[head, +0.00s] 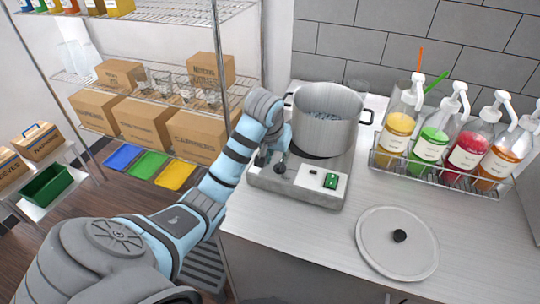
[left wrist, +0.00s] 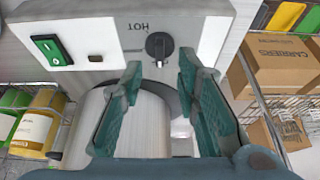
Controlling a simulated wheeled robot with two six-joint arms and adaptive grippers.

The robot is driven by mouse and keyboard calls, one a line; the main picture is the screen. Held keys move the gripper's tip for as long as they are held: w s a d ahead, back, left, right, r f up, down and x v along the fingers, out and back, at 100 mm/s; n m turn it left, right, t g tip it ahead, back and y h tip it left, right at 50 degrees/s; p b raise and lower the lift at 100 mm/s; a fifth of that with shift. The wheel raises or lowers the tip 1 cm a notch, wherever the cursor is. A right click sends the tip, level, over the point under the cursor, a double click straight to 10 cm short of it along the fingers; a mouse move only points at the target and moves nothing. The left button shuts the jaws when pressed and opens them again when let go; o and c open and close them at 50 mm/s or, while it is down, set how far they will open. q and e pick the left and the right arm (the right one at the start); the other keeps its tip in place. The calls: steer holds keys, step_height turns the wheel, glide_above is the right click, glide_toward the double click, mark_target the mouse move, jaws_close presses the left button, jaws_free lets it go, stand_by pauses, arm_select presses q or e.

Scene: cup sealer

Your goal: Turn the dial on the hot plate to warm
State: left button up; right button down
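The hot plate (head: 305,187) is a silver box on the counter, with a large steel pot (head: 328,122) on it. Its black dial (head: 280,168) sits at the left of the front panel. In the left wrist view the dial (left wrist: 159,46) is seen close up, beside an upside-down HOT label (left wrist: 138,27). My left gripper (head: 268,156) is above the hot plate's left side. In the left wrist view my gripper's green fingers (left wrist: 160,72) are parted, with the dial just beyond the tips, apparently not gripped. My right gripper is not in view.
A green switch (head: 331,181) is on the panel's right. A pot lid (head: 398,243) lies on the counter at the front right. A wire rack (head: 440,173) of syrup bottles stands at the right. Shelves with boxes (head: 145,126) are at the left. The counter before the hot plate is clear.

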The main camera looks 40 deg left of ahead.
mark_target(280, 164)
arm_select(q)
steer(key=shift+x, duration=2.5)
steer(key=shift+w, duration=0.1)
steer(key=shift+r, duration=0.1)
steer(key=shift+c, duration=0.4)
jaws_close()
